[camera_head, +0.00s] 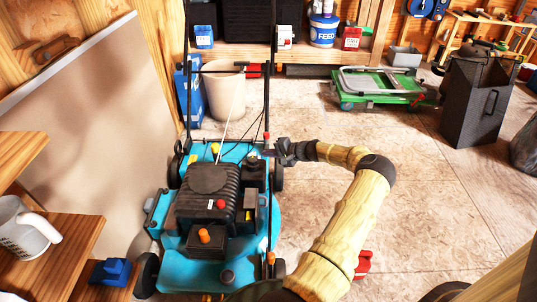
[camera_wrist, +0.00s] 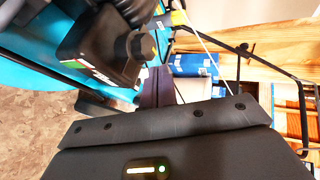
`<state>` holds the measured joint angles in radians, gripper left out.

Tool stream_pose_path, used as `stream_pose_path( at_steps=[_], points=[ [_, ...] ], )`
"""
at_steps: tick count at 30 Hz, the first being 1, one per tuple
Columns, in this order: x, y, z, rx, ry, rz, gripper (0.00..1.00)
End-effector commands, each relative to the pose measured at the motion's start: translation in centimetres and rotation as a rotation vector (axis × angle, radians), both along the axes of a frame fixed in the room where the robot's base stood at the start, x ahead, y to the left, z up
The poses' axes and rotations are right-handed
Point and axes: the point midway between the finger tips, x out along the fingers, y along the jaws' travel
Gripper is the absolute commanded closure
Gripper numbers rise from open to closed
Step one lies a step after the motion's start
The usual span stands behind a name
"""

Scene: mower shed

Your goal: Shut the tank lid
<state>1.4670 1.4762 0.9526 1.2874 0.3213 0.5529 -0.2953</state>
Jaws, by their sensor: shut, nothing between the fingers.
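The blue mower (camera_head: 240,262) stands on the floor, left of the middle in the head view. A small black tank (camera_head: 253,176) sits at the right rear of its engine. In the wrist view, the black tank (camera_wrist: 88,50) shows at the upper left with a round dark lid or cap (camera_wrist: 141,46) on its side nearest the middle. I cannot tell how far the lid is open. My gripper (camera_head: 270,152) is shut and empty, just behind and above the tank, close to the mower's handle bar.
The mower's upright handle bars (camera_head: 267,100) and a thin pale cord (camera_head: 230,112) rise close to my gripper. The dark engine cover (camera_head: 208,180) lies left of the tank. Wooden steps (camera_head: 70,245) stand at the left. Open floor (camera_head: 430,205) lies to the right.

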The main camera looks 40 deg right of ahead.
Motion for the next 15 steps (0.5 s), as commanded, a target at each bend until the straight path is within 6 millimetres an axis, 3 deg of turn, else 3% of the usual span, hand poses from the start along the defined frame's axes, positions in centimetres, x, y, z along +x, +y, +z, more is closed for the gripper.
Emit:
stream_pose_path(
  at_steps=[1,9,15],
  points=[
    [-1.4,-0.8,0.7,-0.001,0.002,-0.011,1.0],
    [-5.8,-2.2,2.5,0.0,0.002,-0.005,1.0],
    [-7.6,-2.7,2.9,-0.001,0.002,-0.002,1.0]
  ],
)
